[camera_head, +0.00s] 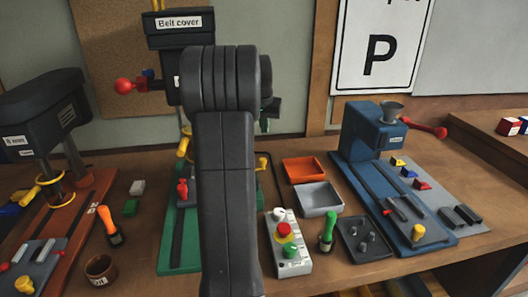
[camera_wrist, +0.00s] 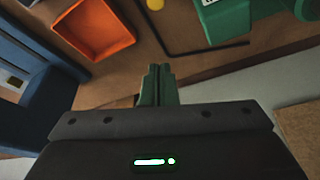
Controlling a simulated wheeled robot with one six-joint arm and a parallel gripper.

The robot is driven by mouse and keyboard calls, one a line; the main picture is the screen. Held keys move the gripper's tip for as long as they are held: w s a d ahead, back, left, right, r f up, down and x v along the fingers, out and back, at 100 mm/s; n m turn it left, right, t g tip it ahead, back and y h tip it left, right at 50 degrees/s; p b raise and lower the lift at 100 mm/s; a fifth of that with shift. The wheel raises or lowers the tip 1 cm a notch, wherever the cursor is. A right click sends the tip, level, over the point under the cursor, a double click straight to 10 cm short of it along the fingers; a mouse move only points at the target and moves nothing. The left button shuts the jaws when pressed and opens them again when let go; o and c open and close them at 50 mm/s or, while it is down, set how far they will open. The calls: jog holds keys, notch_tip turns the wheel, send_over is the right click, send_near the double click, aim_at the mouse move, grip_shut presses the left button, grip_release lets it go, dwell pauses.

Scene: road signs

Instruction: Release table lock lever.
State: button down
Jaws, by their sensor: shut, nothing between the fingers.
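The drill press with the "Belt cover" label (camera_head: 179,24) stands behind my arm in the head view. A red ball-ended handle (camera_head: 125,85) sticks out on its left side. A yellow handle (camera_head: 183,148) is on its column, and a red-topped piece (camera_head: 182,188) stands low by its green base (camera_head: 180,257). I cannot tell which part is the table lock lever; my arm hides the middle of the machine. My gripper (camera_wrist: 158,72) is shut and empty in the wrist view, above the bench and apart from the things there.
An orange tray (camera_head: 304,170) and a grey tray (camera_head: 319,199) lie right of my arm. A button box (camera_head: 288,245) and a green-handled tool (camera_head: 327,232) are in front. A blue machine (camera_head: 374,138) stands right, another machine (camera_head: 45,115) left. A black hex key (camera_wrist: 190,48) lies near the gripper's view.

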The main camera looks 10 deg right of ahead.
jog(key=shift+f, duration=0.1)
notch_tip(320, 180, down, 10)
jog(key=p, duration=0.1)
jog(key=shift+s+a+r, duration=0.15)
jog(key=shift+s+r, duration=0.1)
jog(key=shift+s, duration=0.05)
